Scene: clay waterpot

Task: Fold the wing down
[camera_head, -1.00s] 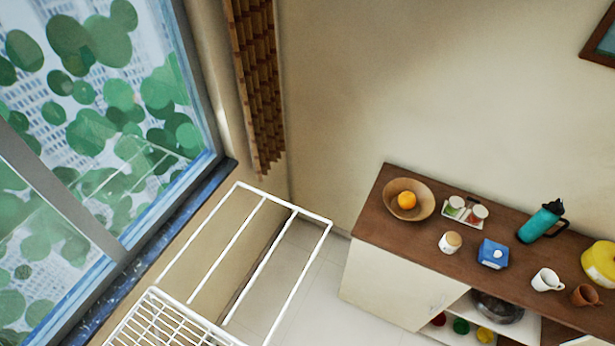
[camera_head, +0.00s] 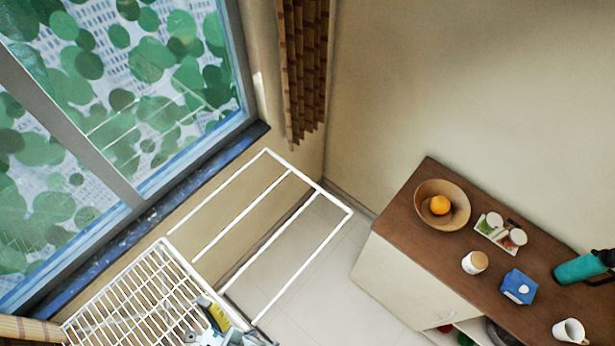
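A white wire drying rack (camera_head: 150,290) stands by the window at the lower left. Its wing (camera_head: 262,232), a white frame with a few long bars, extends up and right from the rack's slatted top and looks spread out. Grey metal parts (camera_head: 240,337) at the bottom edge, beside the rack's near corner, look like part of my gripper. They are cut off by the frame, and the fingertips cannot be made out. A small yellow and grey-blue piece (camera_head: 214,312) shows there too; I cannot tell what it belongs to.
A wooden-topped cabinet (camera_head: 410,215) stands at the right with a bowl (camera_head: 456,190) holding an orange (camera_head: 439,205), a blue box (camera_head: 518,287), a teal bottle (camera_head: 580,268) and a white mug (camera_head: 570,331). The window sill (camera_head: 190,185) runs beside the rack. Tiled floor (camera_head: 335,260) is clear between wing and cabinet.

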